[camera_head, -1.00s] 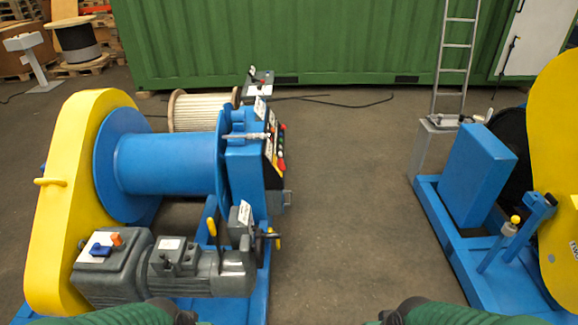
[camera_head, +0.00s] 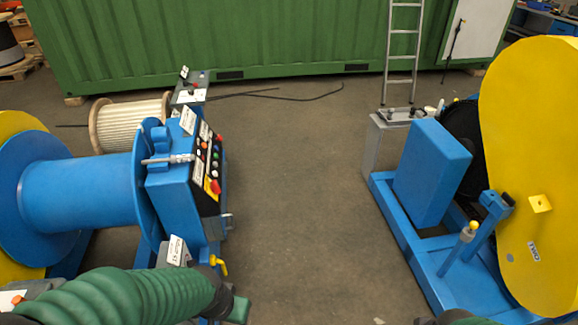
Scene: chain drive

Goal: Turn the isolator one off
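No label that I can read says isolator one. A red switch handle (camera_head: 215,187) on yellow sits low on the black control panel (camera_head: 207,165) of the left blue machine. Round buttons in several colours run above it. A grey box (camera_head: 188,97) behind this machine has a small red part on top and a white tag. My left arm, in green ribbed covering, crosses the bottom left in front of the machine, short of the panel. My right arm barely shows at the bottom edge. I see no fingers of either gripper.
A blue drum (camera_head: 80,195) is on the left, with a yellow-handled valve (camera_head: 218,264) low beside the panel. A blue frame with a big yellow guard (camera_head: 535,150) stands right. The floor (camera_head: 295,200) between is clear. A ladder (camera_head: 402,50) leans on the green container (camera_head: 270,35).

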